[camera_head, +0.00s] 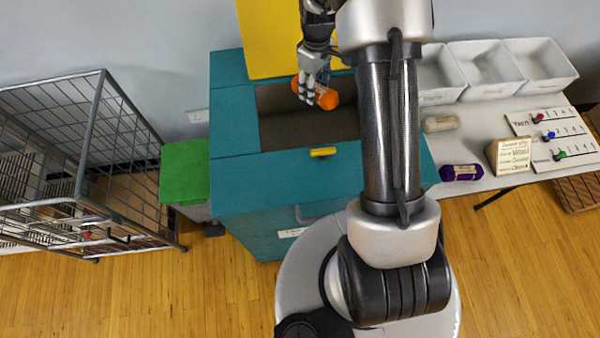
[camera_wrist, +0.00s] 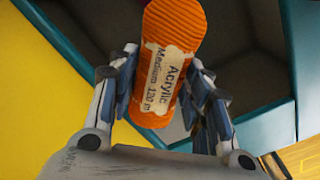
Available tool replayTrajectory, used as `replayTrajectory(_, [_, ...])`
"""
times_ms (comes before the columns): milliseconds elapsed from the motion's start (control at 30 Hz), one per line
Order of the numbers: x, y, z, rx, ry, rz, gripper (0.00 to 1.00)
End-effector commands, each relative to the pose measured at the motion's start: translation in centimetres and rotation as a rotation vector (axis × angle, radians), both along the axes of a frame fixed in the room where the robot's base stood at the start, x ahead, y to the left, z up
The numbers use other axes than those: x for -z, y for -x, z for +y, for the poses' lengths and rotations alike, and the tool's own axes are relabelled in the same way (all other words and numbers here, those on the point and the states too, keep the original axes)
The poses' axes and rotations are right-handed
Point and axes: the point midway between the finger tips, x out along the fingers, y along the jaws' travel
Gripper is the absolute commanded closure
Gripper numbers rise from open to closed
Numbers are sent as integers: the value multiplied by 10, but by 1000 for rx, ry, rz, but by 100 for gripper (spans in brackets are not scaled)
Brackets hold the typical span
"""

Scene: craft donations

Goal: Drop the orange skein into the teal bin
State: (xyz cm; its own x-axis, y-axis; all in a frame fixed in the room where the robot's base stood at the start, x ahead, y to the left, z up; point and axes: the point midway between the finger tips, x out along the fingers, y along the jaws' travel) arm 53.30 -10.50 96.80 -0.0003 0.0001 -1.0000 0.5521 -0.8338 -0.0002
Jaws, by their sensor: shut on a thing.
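The orange skein (camera_head: 327,96) is gripped in my gripper (camera_head: 311,88), above the opening of the teal bin (camera_head: 232,115). In the wrist view the skein (camera_wrist: 170,40) sits between both fingers of my gripper (camera_wrist: 165,95), and its label reads "Acrylic Medium 120 m". The bin's teal rim (camera_wrist: 300,40) and dark inside show behind it. The bin's top is open under the skein, with a yellow handle (camera_head: 323,152) on its front part. My arm hides the bin's right part.
A yellow panel (camera_head: 270,35) stands behind the bin. A wire cage (camera_head: 120,150) and a green lid (camera_head: 185,172) are at left. At right, a white table holds white trays (camera_head: 485,65), a purple skein (camera_head: 461,172), a cream skein (camera_head: 440,123) and a sign block (camera_head: 509,155).

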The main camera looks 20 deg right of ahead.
Motion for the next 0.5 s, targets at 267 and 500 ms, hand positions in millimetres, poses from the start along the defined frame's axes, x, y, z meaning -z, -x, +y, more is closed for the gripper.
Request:
replayTrajectory(267, [-1,0,0,0,0,0,50])
replayTrajectory(500, [-1,0,0,0,0,0,34])
